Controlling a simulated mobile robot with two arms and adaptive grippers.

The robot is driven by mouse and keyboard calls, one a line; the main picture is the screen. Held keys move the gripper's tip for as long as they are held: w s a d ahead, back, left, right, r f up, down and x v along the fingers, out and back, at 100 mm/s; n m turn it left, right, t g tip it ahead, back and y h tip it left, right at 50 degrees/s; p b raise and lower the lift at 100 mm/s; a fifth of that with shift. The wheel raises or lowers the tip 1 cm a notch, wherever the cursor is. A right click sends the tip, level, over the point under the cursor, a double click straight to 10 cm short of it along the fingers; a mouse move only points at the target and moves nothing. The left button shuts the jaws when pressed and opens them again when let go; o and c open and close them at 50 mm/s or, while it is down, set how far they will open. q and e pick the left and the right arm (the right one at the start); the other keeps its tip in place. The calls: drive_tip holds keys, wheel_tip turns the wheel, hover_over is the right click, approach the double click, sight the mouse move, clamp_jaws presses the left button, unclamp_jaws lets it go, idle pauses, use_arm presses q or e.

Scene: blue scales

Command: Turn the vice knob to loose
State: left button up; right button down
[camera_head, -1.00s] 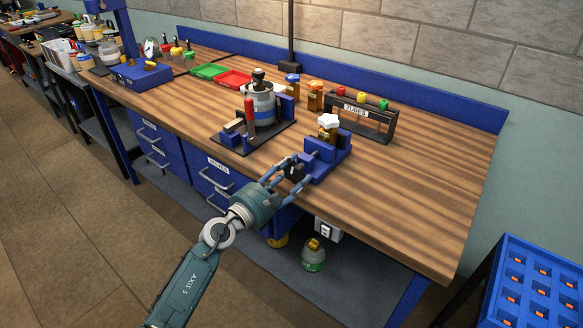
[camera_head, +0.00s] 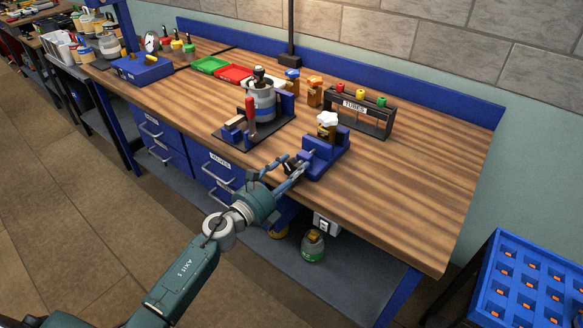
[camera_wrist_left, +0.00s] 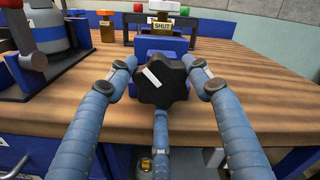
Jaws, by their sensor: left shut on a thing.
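The blue vice (camera_head: 326,157) stands at the front edge of the wooden bench and holds a brass part with a white top (camera_head: 327,122). Its black lobed knob (camera_wrist_left: 162,84) faces my left wrist camera, with a white mark slanting to the upper left. My left gripper (camera_head: 289,168) is shut on the knob. In the left wrist view one blue finger lies on each side of the knob and a third is below it. Finger contact on the knob's far side is hidden. My right gripper is not in view.
A black fixture plate (camera_head: 232,137) with a grey cylinder and a red-handled tool stands left of the vice. The black TUBES rack (camera_head: 368,121) is behind it to the right. The bench top (camera_head: 420,190) right of the vice is clear. Blue drawers (camera_head: 213,168) are below.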

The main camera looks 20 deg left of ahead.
use_arm(q)
drive_tip(key=shift+w+a+r+n+p, duration=0.1)
drive_tip(key=shift+r+n+p, duration=0.15)
drive_tip(key=shift+n, duration=0.65)
drive_tip(key=shift+w+a+r+n+p, duration=0.1)
drive_tip(key=shift+r+n, duration=0.25)
drive_tip(key=shift+n, duration=0.55)
drive_tip(key=shift+c, duration=0.2)
drive_tip(key=o, duration=1.2)
drive_tip(key=shift+c, duration=0.2)
drive_tip(key=shift+f, duration=0.25)
drive_tip(key=shift+s+f, duration=0.15)
drive_tip(key=shift+s, duration=0.1)
drive_tip(key=v, duration=0.7)
drive_tip(key=shift+s+a, duration=0.2)
drive_tip(key=shift+s, duration=0.1)
